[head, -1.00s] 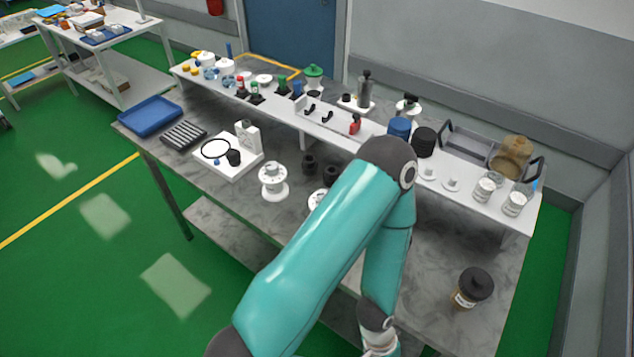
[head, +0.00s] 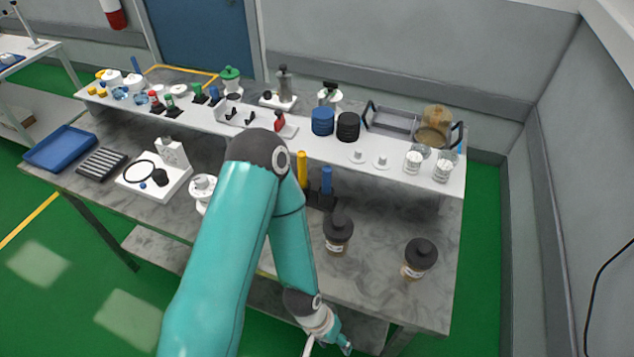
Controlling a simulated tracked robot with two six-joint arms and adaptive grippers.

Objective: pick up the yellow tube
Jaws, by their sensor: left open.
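The arm hides part of the holder and the tube's lower left side. My left gripper (head: 328,345) is low at the bottom of the view, in front of the table's front edge, open and well away from the tube. Its fingers are small and partly cut off by the frame. My right gripper is not in view.
Two dark-capped brown jars (head: 338,232) and (head: 415,258) stand on the table right of the tubes. A white raised shelf (head: 395,180) with bottles, caps and jars runs behind. A blue tray (head: 60,148) lies at the far left.

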